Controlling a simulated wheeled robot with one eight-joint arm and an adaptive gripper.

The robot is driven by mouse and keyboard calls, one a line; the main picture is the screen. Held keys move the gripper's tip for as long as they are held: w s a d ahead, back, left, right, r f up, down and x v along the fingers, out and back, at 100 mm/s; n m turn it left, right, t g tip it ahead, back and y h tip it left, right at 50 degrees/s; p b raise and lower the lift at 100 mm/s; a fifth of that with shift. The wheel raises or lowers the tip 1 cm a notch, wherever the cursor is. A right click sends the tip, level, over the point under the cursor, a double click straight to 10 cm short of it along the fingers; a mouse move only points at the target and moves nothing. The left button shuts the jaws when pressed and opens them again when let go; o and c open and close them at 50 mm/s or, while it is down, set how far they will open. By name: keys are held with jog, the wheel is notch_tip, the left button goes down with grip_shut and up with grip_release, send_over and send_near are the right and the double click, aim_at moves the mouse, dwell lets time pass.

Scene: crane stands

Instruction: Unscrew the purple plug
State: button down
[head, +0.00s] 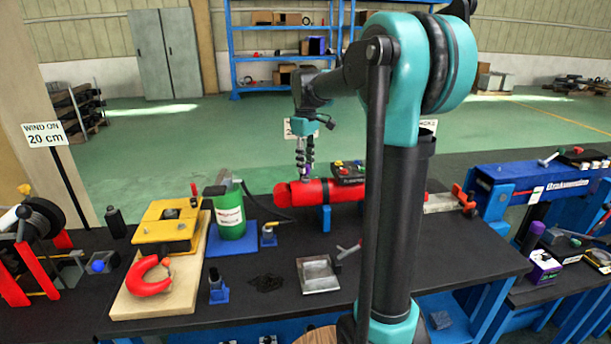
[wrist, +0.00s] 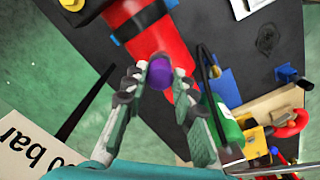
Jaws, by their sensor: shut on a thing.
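The plug is mostly hidden by the fingers there. I cannot tell how far it is screwed in.
A metal tray (head: 318,275) lies in front. A sign (wrist: 30,155) is close to my gripper in the wrist view.

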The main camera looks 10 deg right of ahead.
jog(key=shift+r, duration=1.3)
